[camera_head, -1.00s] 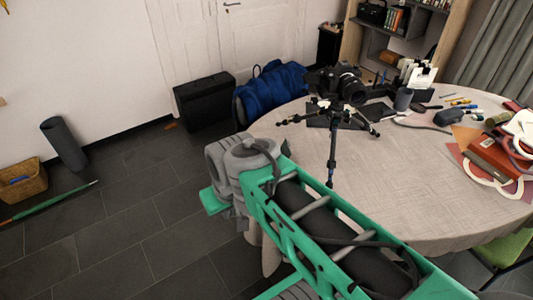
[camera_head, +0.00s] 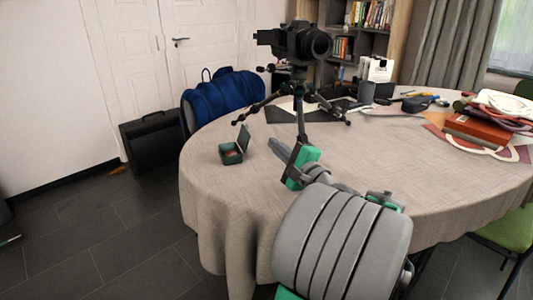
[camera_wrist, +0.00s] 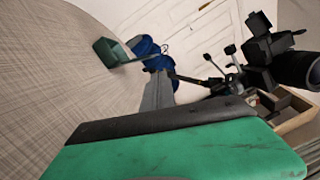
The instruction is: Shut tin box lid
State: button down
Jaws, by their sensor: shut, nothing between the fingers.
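The small dark green tin box (camera_head: 231,156) stands on the near left part of the table, with something brownish inside. Its lid (camera_head: 243,138) is open and stands up on the box's right side. The tin box also shows at the upper left in the wrist view (camera_wrist: 106,52). My gripper (camera_head: 275,146) is shut and empty, a short way right of the lid and apart from it. Its grey fingers (camera_wrist: 158,82) point toward the box's side of the table in the wrist view.
A camera on a tripod (camera_head: 300,50) stands on the table (camera_head: 215,190), close behind my gripper. A blue bag (camera_head: 225,98) is behind the table's left edge. Red books (camera_head: 478,128) and papers lie at the right. The cloth around the box is clear.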

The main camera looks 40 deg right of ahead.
aim_at(244, 138)
jog(key=w, duration=0.2)
jog(key=w+d+b, duration=0.1)
jog(key=w, duration=0.2)
jog(key=w+b, duration=0.1)
jog(key=w, duration=0.2)
jog(key=shift+w+d+r, duration=0.15)
jog(key=shift+w+r, duration=0.1)
jog(key=shift+r, duration=0.1)
jog(key=shift+w, duration=0.15)
jog(key=shift+r, duration=0.15)
